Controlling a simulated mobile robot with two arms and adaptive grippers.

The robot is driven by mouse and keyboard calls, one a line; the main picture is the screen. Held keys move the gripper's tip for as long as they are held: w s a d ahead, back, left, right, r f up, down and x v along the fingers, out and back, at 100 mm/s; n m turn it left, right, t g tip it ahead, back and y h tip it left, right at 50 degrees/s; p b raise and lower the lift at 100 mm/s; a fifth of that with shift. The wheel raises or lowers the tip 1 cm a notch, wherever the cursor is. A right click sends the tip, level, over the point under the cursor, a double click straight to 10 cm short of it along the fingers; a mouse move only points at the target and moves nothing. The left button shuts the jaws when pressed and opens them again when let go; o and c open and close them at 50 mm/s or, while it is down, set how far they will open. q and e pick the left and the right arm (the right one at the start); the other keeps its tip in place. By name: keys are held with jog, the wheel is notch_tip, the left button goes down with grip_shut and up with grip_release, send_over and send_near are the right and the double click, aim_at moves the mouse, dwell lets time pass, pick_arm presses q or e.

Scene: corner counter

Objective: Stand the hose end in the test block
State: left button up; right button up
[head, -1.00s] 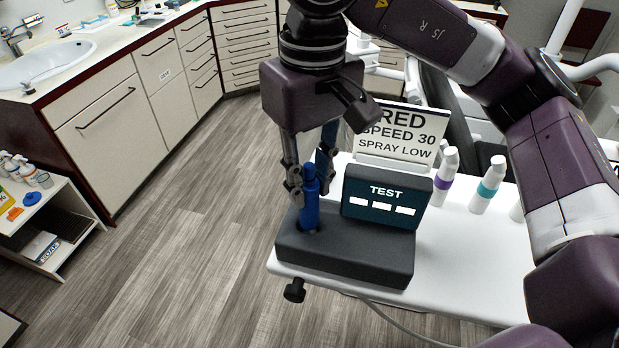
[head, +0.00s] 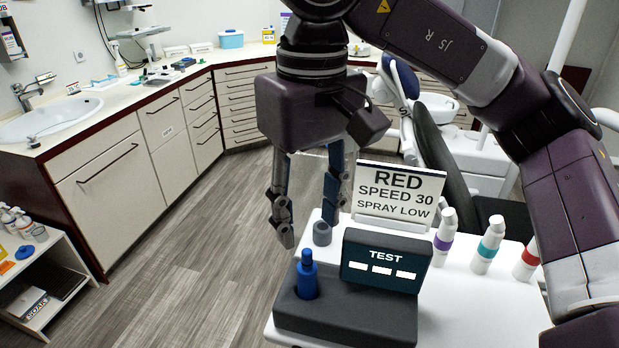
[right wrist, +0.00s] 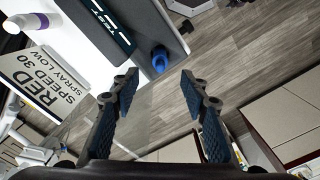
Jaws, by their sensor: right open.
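The blue hose end (head: 307,277) stands upright in the hole at the left of the dark grey test block (head: 345,318). It also shows in the right wrist view (right wrist: 159,60), beyond my fingertips. The block carries a screen (head: 385,268) reading TEST with three white bars. My right gripper (head: 309,225) is open and empty, apart from the hose end, above and behind it. Its two spread fingers also show in the right wrist view (right wrist: 158,77). My left gripper is not in view.
A sign (head: 400,190) reading RED, SPEED 30, SPRAY LOW stands behind the screen. White bottles with purple (head: 445,236), teal (head: 487,245) and red (head: 527,258) bands stand on the right of the white tabletop (head: 470,310).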

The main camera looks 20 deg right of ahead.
jog(key=shift+r, duration=2.95)
